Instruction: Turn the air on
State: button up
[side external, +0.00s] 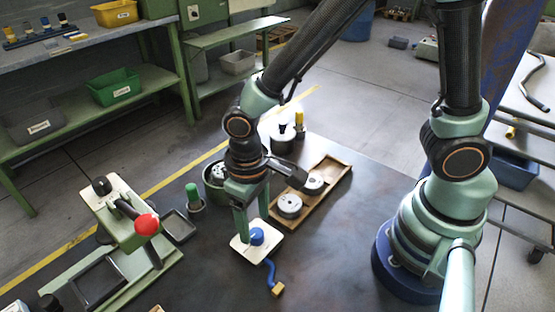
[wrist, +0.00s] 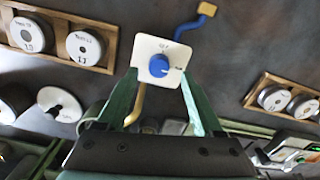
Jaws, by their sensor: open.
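A blue knob (side external: 257,236) sits on a white square plate (side external: 240,247) on the dark table, with a blue hose (side external: 270,268) running from it to a brass-coloured end. The wrist view shows the knob (wrist: 159,66) with a pale pointer mark toward its lower right and small lettering on the plate (wrist: 151,45), too small to read surely. My gripper (side external: 252,220) points down over the plate.
A wooden tray (side external: 329,174) with round grey weights lies just behind the plate. A green press with a red ball handle (side external: 147,224) stands at the left. A green-topped cylinder (side external: 193,195) and a dark pot stand nearby. The table's right front is clear.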

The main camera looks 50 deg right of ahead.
aim_at(255, 233)
notch_tip(255, 233, up, 9)
dwell(0.3)
jog(key=shift+r, duration=0.1)
jog(key=d+r+m+t, duration=0.1)
jog(key=d+r+t, duration=0.2)
jog(key=d, duration=0.5)
jog(key=w+d+r+m+t, duration=0.1)
jog(key=d+r+t, duration=0.1)
jog(key=d+r, duration=0.4)
jog(key=d, duration=0.3)
jog(key=shift+w+t, duration=0.2)
jog(key=shift+t, duration=0.2)
